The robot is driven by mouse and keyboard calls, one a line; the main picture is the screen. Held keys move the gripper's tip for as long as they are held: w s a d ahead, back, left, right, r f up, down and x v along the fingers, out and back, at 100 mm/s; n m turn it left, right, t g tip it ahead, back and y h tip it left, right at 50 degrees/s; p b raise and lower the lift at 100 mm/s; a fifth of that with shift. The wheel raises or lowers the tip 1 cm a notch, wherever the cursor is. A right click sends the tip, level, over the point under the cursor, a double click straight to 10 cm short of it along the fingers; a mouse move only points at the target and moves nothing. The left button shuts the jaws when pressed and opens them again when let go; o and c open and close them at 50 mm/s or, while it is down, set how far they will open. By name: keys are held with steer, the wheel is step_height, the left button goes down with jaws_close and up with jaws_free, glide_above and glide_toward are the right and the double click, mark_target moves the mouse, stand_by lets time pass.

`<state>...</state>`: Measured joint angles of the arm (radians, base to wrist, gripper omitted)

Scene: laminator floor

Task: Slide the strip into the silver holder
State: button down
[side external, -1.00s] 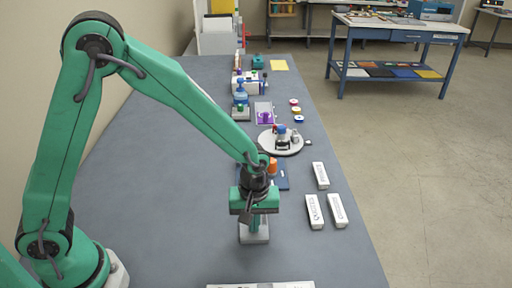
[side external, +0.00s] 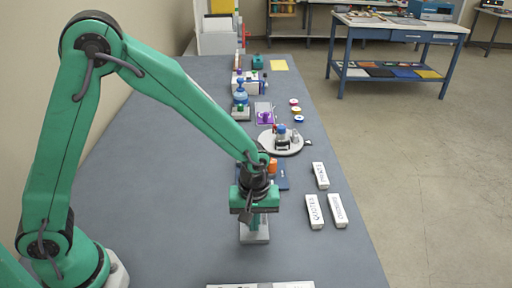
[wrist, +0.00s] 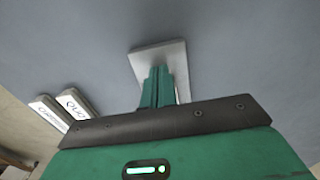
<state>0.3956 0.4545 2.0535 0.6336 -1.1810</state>
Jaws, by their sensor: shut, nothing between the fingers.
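My gripper (side external: 254,228) points down over the near part of the bench, its fingers shut and empty. In the wrist view the closed fingers (wrist: 157,88) are over a pale grey rectangular block (wrist: 180,55), which also shows under the gripper in the side view (side external: 254,239). I cannot tell whether they touch. I cannot tell whether this block is the silver holder. Three white labelled bars lie to the right: one behind (side external: 320,175), and two side by side in front, the left (side external: 314,212) and the right (side external: 337,211). No loose strip is clearly identifiable.
A round turntable (side external: 267,145) with small items stands behind my gripper. An orange item (side external: 272,165) is partly hidden by the arm. Another white bar (side external: 262,285) is cut off at the bottom edge. The bench is clear to the left; its right edge lies beyond the bars.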

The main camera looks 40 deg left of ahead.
steer(key=shift+r, duration=0.35)
stand_by(0.3)
steer(key=shift+w+a, duration=0.15)
steer(key=shift+w, duration=0.05)
stand_by(0.3)
steer(key=shift+w+a, duration=0.55)
steer(key=shift+a, duration=0.05)
steer(key=shift+w+a, duration=0.25)
stand_by(0.4)
steer(key=shift+w+a, duration=0.75)
steer(key=shift+w+a, duration=0.15)
stand_by(0.5)
steer(key=shift+w+a, duration=0.75)
steer(key=shift+w+a, duration=0.2)
steer(key=shift+w, duration=0.05)
stand_by(0.4)
steer(key=shift+w+a, duration=0.55)
steer(key=shift+a, duration=0.05)
